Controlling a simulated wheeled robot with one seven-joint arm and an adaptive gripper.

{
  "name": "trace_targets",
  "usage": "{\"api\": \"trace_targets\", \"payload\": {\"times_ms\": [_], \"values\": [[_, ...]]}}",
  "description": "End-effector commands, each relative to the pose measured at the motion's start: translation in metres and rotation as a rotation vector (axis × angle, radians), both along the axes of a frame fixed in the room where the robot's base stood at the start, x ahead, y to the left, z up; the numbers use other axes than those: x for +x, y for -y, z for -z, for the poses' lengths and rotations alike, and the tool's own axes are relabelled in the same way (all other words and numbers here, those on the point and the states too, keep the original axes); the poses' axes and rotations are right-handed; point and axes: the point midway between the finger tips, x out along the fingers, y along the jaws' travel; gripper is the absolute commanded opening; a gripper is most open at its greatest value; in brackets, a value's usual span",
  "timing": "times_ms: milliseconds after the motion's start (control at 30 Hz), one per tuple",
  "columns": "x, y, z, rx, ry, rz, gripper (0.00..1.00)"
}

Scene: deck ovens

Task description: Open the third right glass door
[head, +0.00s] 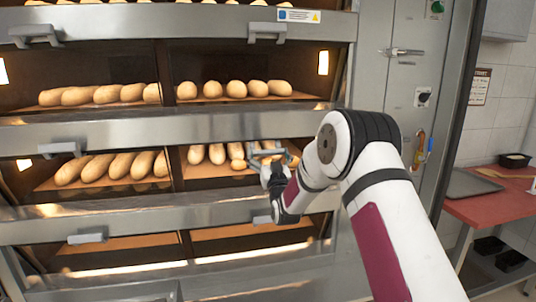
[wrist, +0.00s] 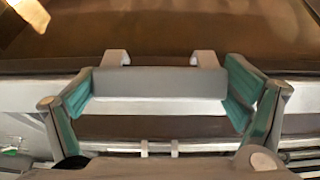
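A grey bar handle (wrist: 158,82) on two short brackets fills the middle of the wrist view. My gripper (wrist: 160,92) is open, with a teal-padded finger at each end of the bar. I cannot tell whether the pads touch it. In the head view, my gripper (head: 268,160) is in front of the right glass door (head: 215,170) of the deck with several loaves. The gripper and my arm hide that door's handle and part of its right side there. The door looks shut.
Other handles jut out at the upper right (head: 267,32), middle left (head: 60,149), lower left (head: 86,239) and lower right (head: 262,220). A control panel (head: 405,80) stands right of the doors. A red table (head: 495,207) with a dark tray (head: 470,184) is at the far right.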

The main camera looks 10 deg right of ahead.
Motion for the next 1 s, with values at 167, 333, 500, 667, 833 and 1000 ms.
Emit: {"api": "trace_targets", "payload": {"times_ms": [167, 333, 500, 667, 833, 1000], "values": [[-0.0003, 0.0, -0.0009, 0.0, -0.001, 0.0, 0.43], [-0.0035, -0.0001, -0.0076, -0.002, -0.068, 0.0, 0.43], [-0.005, -0.0002, -0.0096, -0.002, -0.137, 0.0, 0.43], [-0.0049, -0.0001, -0.009, -0.001, -0.148, 0.0, 0.43], [-0.0048, 0.0, -0.009, -0.001, -0.147, 0.0, 0.43], [-0.0049, 0.0, -0.0087, -0.001, -0.147, 0.0, 1.0]]}}
